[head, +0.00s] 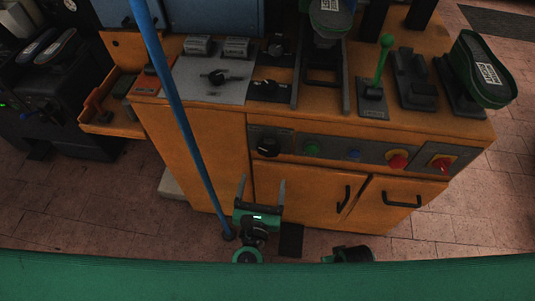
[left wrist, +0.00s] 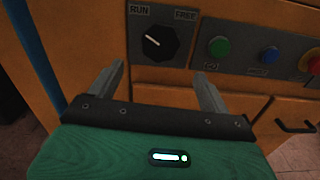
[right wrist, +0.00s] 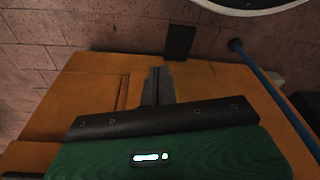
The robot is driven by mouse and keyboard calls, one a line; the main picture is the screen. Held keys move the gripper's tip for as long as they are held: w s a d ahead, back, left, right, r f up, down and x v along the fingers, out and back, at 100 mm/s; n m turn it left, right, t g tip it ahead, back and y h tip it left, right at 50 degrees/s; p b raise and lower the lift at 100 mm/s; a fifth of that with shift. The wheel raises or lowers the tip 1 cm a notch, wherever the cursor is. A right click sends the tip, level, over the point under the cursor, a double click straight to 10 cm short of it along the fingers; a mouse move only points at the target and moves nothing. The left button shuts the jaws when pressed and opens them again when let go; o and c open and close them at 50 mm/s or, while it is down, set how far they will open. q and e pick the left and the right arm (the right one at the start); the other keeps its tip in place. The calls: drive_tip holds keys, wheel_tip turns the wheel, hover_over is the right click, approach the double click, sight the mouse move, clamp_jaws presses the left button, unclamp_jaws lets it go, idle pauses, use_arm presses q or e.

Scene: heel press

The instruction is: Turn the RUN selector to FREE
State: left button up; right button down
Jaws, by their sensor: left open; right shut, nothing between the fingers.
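The RUN selector (left wrist: 160,42) is a round black knob on the grey panel, with RUN printed at its upper left and FREE at its upper right. Its white pointer line slants to the upper left, towards RUN. It also shows in the head view (head: 268,147). My left gripper (left wrist: 160,72) is open and empty, with its fingers spread either side below the knob and apart from it. In the head view, the left gripper (head: 261,182) is in front of the cabinet, below the panel. My right gripper (right wrist: 160,72) is shut and empty.
Right of the selector are a green button (left wrist: 219,47), a blue button (left wrist: 268,55) and red knobs on yellow plates (head: 397,160). Cabinet doors with black handles (head: 402,199) are below. A blue pole (head: 180,112) slants down left of my left gripper.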

sight(268, 152)
use_arm(q)
drive_tip(key=w, duration=0.3)
drive_tip(key=w+p, duration=0.1)
drive_tip(key=w, duration=0.2)
drive_tip(key=w+d, duration=0.1)
drive_tip(key=w, duration=0.2)
drive_tip(key=shift+w+d, duration=0.1)
drive_tip(key=shift+w, duration=0.1)
use_arm(e)
drive_tip(key=f, duration=0.3)
drive_tip(key=s+f, duration=0.1)
drive_tip(key=f, duration=0.1)
drive_tip(key=shift+d, duration=0.25)
use_arm(q)
drive_tip(key=c, duration=1)
